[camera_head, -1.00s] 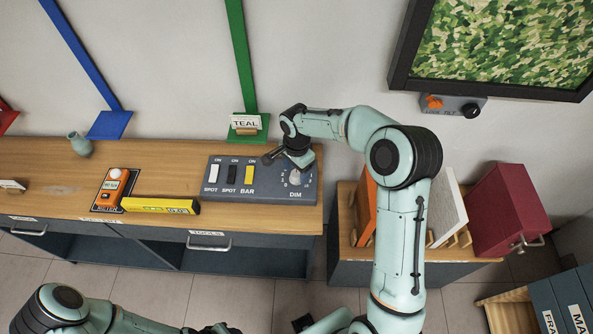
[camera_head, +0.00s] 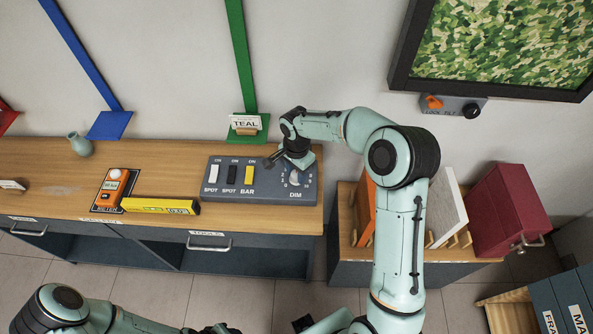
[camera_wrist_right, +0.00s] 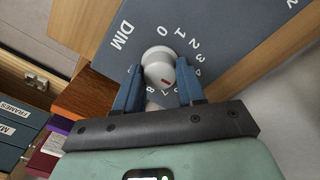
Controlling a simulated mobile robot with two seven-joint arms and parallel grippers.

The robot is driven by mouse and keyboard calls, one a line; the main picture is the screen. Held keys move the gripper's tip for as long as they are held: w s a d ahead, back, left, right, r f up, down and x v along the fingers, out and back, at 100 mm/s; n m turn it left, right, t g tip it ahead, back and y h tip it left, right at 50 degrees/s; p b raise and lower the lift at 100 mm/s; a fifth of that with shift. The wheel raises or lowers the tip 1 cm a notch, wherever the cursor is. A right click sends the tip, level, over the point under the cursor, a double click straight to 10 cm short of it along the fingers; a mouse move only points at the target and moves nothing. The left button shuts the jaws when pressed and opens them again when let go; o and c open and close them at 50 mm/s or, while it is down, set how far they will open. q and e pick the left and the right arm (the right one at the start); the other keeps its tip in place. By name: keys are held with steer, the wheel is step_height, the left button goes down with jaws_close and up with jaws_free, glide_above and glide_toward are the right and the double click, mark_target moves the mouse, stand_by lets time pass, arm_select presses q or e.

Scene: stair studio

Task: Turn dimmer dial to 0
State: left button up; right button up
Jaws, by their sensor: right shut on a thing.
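The dimmer dial (camera_head: 294,176) is a round pale knob at the right end of the grey switch panel (camera_head: 262,190), above the label DIM. My right gripper (camera_wrist_right: 160,80) is shut on the dial, with one blue finger on each side of it in the right wrist view. The dial (camera_wrist_right: 157,62) has a red mark on its lower right side there, on the side toward my palm. Printed numbers ring the dial; my fingers cover some, and I cannot tell the exact number at the mark.
White, black and yellow switches stand left of the dial. An orange meter (camera_head: 112,187) and a yellow bar-shaped box (camera_head: 160,205) lie further left on the wooden bench (camera_head: 50,170). A small shelf with boards and a dark red case (camera_head: 507,210) stand to the right.

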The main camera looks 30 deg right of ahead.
steer(key=n, duration=0.6)
steer(key=shift+n, duration=0.3)
steer(key=n, duration=0.6)
steer(key=shift+r, duration=0.1)
steer(key=n+p, duration=0.1)
steer(key=n, duration=0.5)
steer(key=shift+w+n, duration=0.1)
steer(key=shift+n, duration=0.3)
steer(key=n+p, duration=0.1)
steer(key=n, duration=0.2)
arm_select(q)
steer(key=shift+w+r, duration=1.5)
steer(key=shift+r, duration=0.15)
arm_select(e)
steer(key=shift+n, duration=2.1)
steer(key=o, duration=1.1)
steer(key=shift+c, duration=0.2)
